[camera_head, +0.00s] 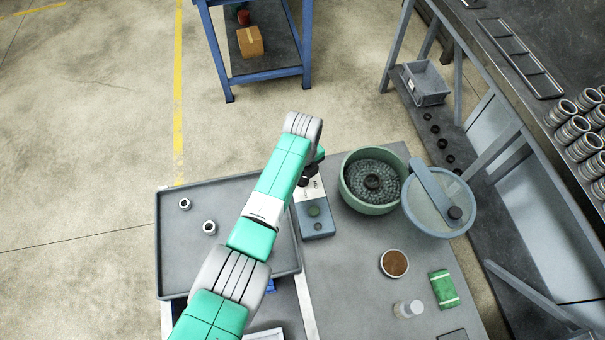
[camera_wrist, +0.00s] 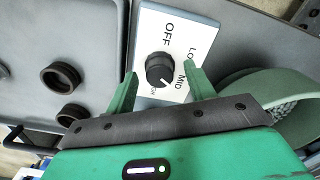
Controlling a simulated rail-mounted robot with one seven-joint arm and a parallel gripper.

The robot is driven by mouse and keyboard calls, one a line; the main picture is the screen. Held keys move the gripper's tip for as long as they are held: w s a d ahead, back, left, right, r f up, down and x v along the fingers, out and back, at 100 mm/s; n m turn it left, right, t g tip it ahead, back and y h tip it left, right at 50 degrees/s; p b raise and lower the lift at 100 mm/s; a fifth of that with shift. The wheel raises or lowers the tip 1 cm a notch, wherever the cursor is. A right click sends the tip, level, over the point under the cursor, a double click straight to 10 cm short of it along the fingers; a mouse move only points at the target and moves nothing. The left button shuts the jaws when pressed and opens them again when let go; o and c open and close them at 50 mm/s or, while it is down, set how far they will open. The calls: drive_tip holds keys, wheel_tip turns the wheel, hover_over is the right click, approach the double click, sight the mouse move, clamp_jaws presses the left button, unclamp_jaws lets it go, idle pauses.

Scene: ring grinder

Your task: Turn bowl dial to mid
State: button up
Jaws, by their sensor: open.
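The dial (camera_wrist: 160,70) is a round black knob on a white plate (camera_wrist: 180,25) marked OFF, LO and MID, with another label partly hidden. A light pointer mark on the knob seems to face its lower right edge, between the hidden label and MID; I cannot tell the exact setting. My gripper (camera_wrist: 163,82) is open, one finger on each side of the dial; contact is not clear. In the head view my gripper (camera_head: 312,172) is over the far end of the control box (camera_head: 318,228), covering the dial. The green bowl (camera_head: 357,202) holds grey media.
A glass-like lid (camera_head: 430,215) leans by the bowl's right side. A grey tray (camera_head: 180,255) with two metal rings lies left of the box. A brown-filled dish (camera_head: 394,263), a jar (camera_head: 408,309) and a green packet (camera_head: 444,289) sit on the front of the table.

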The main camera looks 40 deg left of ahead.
wheel_tip(320, 180, up, 7)
drive_tip(key=shift+r+p, duration=0.2)
drive_tip(key=shift+p, duration=0.4)
